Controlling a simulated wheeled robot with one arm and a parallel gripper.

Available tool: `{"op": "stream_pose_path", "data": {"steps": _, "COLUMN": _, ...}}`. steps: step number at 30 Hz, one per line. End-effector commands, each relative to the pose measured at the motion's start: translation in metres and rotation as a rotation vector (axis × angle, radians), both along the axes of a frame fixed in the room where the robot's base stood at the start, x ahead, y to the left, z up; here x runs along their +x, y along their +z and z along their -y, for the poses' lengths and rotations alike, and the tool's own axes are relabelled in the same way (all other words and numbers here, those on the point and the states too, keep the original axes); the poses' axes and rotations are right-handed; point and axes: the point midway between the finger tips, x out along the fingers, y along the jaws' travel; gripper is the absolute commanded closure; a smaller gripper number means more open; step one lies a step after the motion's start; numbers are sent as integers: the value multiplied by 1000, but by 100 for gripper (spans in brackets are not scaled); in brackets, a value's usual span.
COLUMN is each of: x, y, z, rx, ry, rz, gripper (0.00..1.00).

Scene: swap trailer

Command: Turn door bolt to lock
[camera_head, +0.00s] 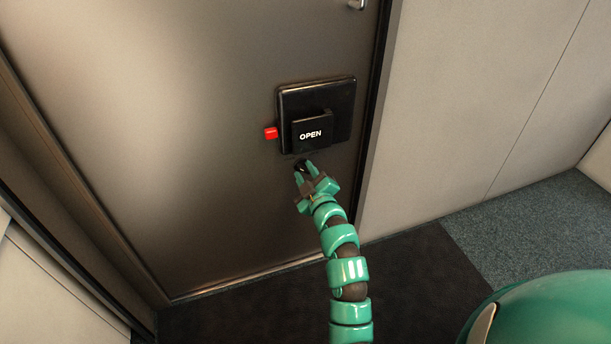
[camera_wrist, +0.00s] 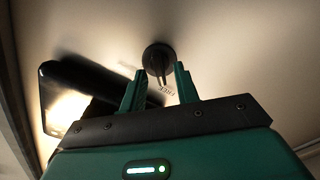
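The door bolt is a small round dark knob (camera_wrist: 158,58) with a narrow grip, on the door face in the wrist view. In the head view a small dark piece of it (camera_head: 301,164) shows at my fingertips, just below the black lock box. My gripper (camera_head: 305,170) is at the knob. In the wrist view its two green fingers (camera_wrist: 160,70) stand apart, one on each side of the knob's grip, with visible gaps. I cannot tell whether either finger touches it. Small lettering (camera_wrist: 168,89) beside the knob is too small to read surely.
The black lock box (camera_head: 343,100) with a raised block marked OPEN (camera_head: 311,132) sits just above my gripper; the box also shows at left in the wrist view (camera_wrist: 62,85). A red block (camera_head: 271,133) juts out left of it. The grey door (camera_head: 170,130) is otherwise bare nearby.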

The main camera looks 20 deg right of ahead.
Motion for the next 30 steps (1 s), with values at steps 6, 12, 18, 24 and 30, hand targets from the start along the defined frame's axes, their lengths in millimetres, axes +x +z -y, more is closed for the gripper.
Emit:
{"op": "stream_pose_path", "data": {"steps": 6, "x": 2, "y": 0, "z": 0, "rx": 0, "ry": 0, "rz": -1, "gripper": 69}}
{"op": "stream_pose_path", "data": {"steps": 12, "x": 2, "y": -1, "z": 0, "rx": 0, "ry": 0, "rz": -1, "gripper": 89}}
{"op": "stream_pose_path", "data": {"steps": 18, "x": 2, "y": -1, "z": 0, "rx": 1, "ry": 0, "rz": -1, "gripper": 100}}
{"op": "stream_pose_path", "data": {"steps": 24, "x": 2, "y": 0, "z": 0, "rx": 22, "ry": 0, "rz": -2, "gripper": 100}}
{"op": "stream_pose_path", "data": {"steps": 30, "x": 2, "y": 1, "z": 0, "rx": 105, "ry": 0, "rz": -7, "gripper": 100}}
